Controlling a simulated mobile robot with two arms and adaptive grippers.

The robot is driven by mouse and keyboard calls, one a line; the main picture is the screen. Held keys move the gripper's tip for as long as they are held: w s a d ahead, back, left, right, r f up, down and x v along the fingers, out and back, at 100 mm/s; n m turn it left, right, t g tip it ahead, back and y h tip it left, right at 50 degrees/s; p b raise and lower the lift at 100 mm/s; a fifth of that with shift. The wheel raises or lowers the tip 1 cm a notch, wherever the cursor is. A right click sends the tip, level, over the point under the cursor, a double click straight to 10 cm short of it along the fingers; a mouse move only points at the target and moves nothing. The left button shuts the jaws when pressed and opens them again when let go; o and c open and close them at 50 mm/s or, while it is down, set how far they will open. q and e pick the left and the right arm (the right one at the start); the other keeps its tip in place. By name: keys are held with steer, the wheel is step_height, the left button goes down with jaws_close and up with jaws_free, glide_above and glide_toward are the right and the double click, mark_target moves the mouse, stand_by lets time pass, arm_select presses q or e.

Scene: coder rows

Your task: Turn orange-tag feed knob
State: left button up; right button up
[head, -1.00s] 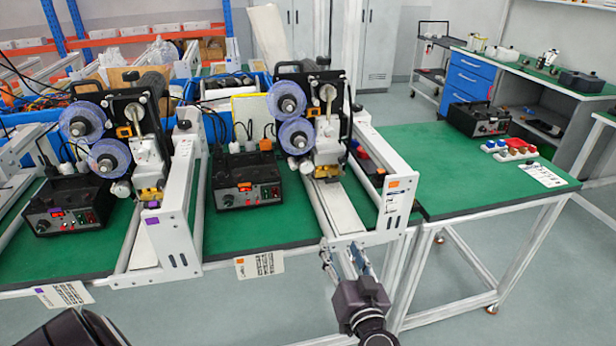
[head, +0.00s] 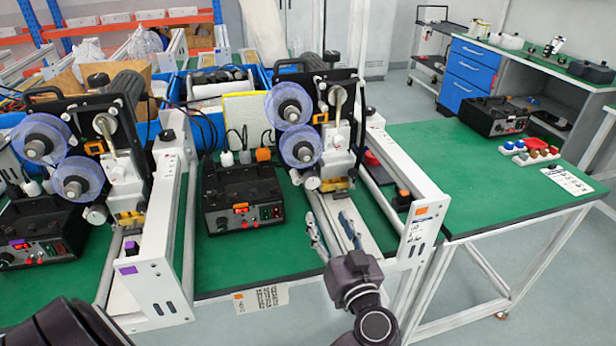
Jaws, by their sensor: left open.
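The orange-tagged coder has a black control box (head: 243,198) with an orange tag, a lit display and small red and green controls on its front. A small dark-and-orange knob-like part (head: 403,197) sits on the white rail near an orange tag (head: 425,211). I cannot tell which part is the feed knob. My right gripper is out of view.
The coder's blue reels (head: 292,125) and head stand behind the gripper. A purple-tagged coder with a white rail (head: 160,245) is at the left. The right green table (head: 470,170) is mostly clear, with a card, colored knobs and a black box.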

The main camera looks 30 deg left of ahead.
mark_target(312, 185)
arm_select(q)
steer(key=shift+w+a, duration=0.3)
steer(key=shift+a, duration=0.05)
steer(key=p+x, duration=0.1)
steer(key=x, duration=0.4)
steer(key=p+x, duration=0.2)
steer(key=x, duration=0.3)
steer(key=shift+r, duration=0.25)
steer(key=shift+w+a+f, duration=0.15)
steer(key=shift+w+a, duration=0.2)
steer(key=shift+a, duration=0.05)
steer(key=c, duration=1.1)
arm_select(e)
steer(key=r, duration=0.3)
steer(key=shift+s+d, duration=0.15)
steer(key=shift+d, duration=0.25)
arm_select(q)
steer(key=shift+m, duration=0.3)
